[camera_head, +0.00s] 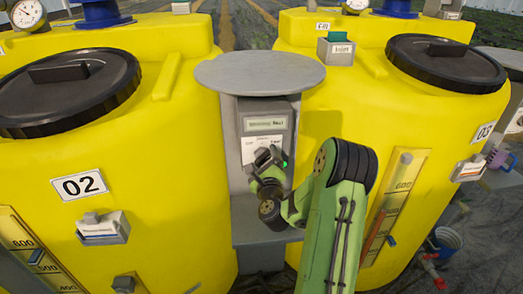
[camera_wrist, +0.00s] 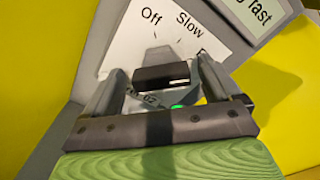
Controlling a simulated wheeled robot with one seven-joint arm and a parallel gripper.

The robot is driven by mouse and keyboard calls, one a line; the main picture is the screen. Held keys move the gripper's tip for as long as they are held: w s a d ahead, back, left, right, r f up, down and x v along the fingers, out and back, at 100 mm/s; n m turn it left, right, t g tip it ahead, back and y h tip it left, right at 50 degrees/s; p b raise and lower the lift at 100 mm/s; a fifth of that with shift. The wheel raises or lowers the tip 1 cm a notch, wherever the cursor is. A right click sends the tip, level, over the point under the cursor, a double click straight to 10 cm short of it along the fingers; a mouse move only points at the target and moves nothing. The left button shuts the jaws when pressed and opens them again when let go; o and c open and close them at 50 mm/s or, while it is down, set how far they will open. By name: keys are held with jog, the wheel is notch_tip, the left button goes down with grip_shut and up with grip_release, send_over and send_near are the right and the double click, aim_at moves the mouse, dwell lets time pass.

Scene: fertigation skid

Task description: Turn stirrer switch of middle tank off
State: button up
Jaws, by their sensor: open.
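The stirrer control panel (camera_head: 239,112) is on a grey post between two yellow tanks. In the wrist view its white label (camera_wrist: 120,50) reads "Off", "Slow" and a cut-off third word; a tag lower down seems to read "02". A dark rotary knob (camera_wrist: 163,76) sits below the words; its exact setting is unclear. A green lamp (camera_wrist: 180,107) glows beside it. The display (camera_wrist: 255,14) ends in "g fast". My gripper (camera_wrist: 161,70) is open, one finger on each side of the knob; contact is unclear. In the head view my gripper (camera_head: 267,158) hides the knob.
Tank 02 (camera_head: 165,140) stands left and tank 03 (camera_head: 440,120) right, close beside the post. A round grey cover (camera_head: 260,70) overhangs the panel. A small labelled box (camera_head: 102,229) juts from tank 02. A blue bucket (camera_head: 447,240) stands on the floor at right.

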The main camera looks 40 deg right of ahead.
jog(key=shift+w+r, duration=0.1)
jog(key=shift+w, duration=0.05)
jog(key=c, duration=1)
jog(key=shift+o, duration=0.2)
